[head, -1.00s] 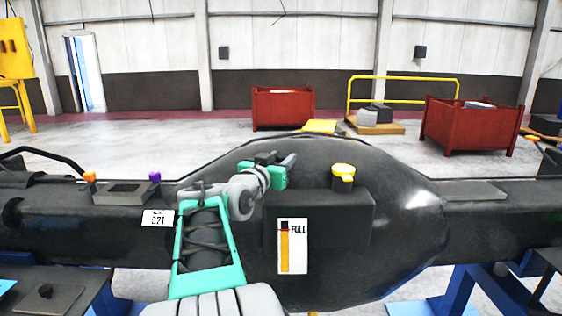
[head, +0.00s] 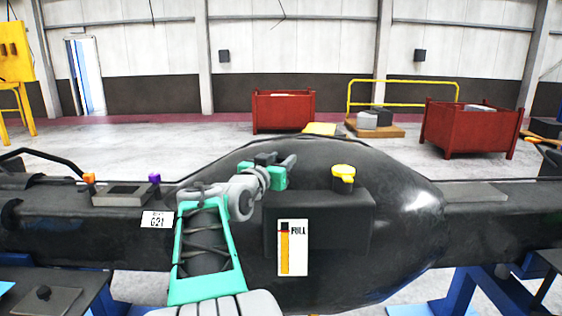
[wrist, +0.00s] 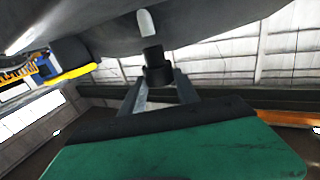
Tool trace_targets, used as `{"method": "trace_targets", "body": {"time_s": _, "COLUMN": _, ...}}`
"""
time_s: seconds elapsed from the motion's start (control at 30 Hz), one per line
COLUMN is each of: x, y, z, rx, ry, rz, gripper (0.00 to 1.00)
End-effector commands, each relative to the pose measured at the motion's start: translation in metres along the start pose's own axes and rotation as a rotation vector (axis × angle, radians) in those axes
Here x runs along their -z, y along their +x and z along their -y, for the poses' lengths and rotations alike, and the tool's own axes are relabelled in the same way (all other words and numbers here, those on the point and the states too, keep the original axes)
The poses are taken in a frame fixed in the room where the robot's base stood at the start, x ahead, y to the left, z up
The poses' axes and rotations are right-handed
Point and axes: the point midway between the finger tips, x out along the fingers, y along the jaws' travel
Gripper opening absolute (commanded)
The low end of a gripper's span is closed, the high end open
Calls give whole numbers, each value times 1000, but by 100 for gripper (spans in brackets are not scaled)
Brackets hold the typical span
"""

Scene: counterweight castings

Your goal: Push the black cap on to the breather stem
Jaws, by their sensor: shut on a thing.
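My gripper (wrist: 158,82) is shut on the black cap (wrist: 153,57) in the wrist view, one finger on each side of its wider end. A pale round-ended stem (wrist: 146,22) meets the cap's narrow end in that picture, in front of the dark casting. I cannot tell whether cap and stem touch or how far one sits on the other. In the head view my gripper (head: 288,167) is over the left side of the rounded black casting (head: 405,215). The cap and the stem cannot be made out there.
A yellow cap (head: 343,175) stands on the raised black block (head: 345,225), right of my gripper. A gauge marked FULL (head: 292,250) is on its front. Orange (head: 89,178) and purple (head: 154,178) fittings stand at left. Red bins (head: 283,112) stand far behind.

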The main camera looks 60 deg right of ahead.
Motion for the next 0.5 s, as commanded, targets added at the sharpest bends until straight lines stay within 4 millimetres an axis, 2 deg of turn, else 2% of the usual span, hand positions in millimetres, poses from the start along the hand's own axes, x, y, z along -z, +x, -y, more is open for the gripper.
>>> {"method": "trace_targets", "body": {"time_s": 0.5, "x": -12, "y": 0, "z": 0, "rx": 0, "ry": 0, "rz": -1, "gripper": 8}}
